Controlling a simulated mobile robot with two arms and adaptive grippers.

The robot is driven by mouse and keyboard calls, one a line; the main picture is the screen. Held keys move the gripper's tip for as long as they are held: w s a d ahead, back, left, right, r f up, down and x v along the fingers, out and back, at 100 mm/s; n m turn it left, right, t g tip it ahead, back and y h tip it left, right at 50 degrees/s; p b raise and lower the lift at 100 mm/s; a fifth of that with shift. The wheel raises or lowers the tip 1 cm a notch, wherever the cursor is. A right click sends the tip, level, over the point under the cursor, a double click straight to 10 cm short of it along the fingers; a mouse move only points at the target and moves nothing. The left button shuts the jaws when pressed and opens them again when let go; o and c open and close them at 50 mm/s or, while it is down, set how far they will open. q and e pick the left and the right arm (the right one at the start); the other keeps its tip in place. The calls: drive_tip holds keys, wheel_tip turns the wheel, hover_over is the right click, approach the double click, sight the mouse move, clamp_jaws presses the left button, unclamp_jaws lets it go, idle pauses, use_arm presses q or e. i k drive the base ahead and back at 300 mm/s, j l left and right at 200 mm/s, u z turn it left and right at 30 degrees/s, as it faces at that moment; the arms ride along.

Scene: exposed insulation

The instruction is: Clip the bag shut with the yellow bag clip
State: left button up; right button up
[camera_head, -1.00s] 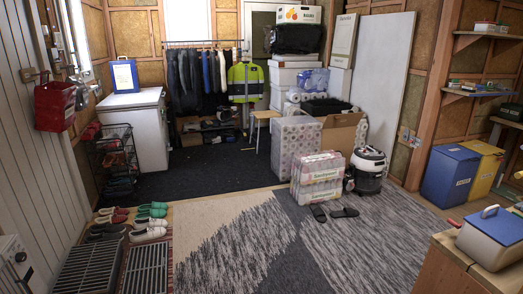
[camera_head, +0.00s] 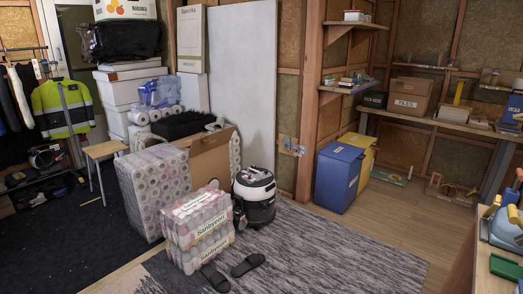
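I cannot make out a yellow bag clip for certain. A small yellow object (camera_head: 491,207) shows at the right edge among things on a wooden worktop, but I cannot tell what it is. No open bag that I can identify as the task's bag is in view. Neither of my grippers can be made out. A dark shape (camera_head: 517,180) is cut off at the right edge, and I cannot tell what it is.
A blue bin (camera_head: 338,178) and a yellow bin (camera_head: 366,160) stand by the wall. Wrapped paper rolls (camera_head: 199,232), a canister vacuum (camera_head: 255,197) and black slippers (camera_head: 248,264) are on the floor. Grey carpet (camera_head: 340,255) lies open before the bins. A workbench (camera_head: 440,120) runs along the back.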

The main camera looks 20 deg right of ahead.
sight(496, 204)
drive_tip(key=i+z, duration=0.35)
drive_tip(key=i, duration=0.2)
drive_tip(key=i+z, duration=0.35)
drive_tip(key=i, duration=0.2)
drive_tip(key=i+j+z, duration=0.35)
drive_tip(key=i, duration=0.15)
drive_tip(key=i+l+z, duration=0.15)
drive_tip(key=z, duration=0.25)
drive_tip(key=i+z, duration=0.3)
drive_tip(key=z, duration=0.15)
drive_tip(key=i+z, duration=0.25)
drive_tip(key=z, duration=0.15)
drive_tip(key=i+j+z, duration=0.15)
drive_tip(key=z, duration=0.25)
drive_tip(key=i+j+z, duration=0.2)
drive_tip(key=z, duration=0.25)
drive_tip(key=i+j+z, duration=0.1)
drive_tip(key=i, duration=0.25)
drive_tip(key=i+j+z, duration=0.1)
drive_tip(key=i, duration=0.3)
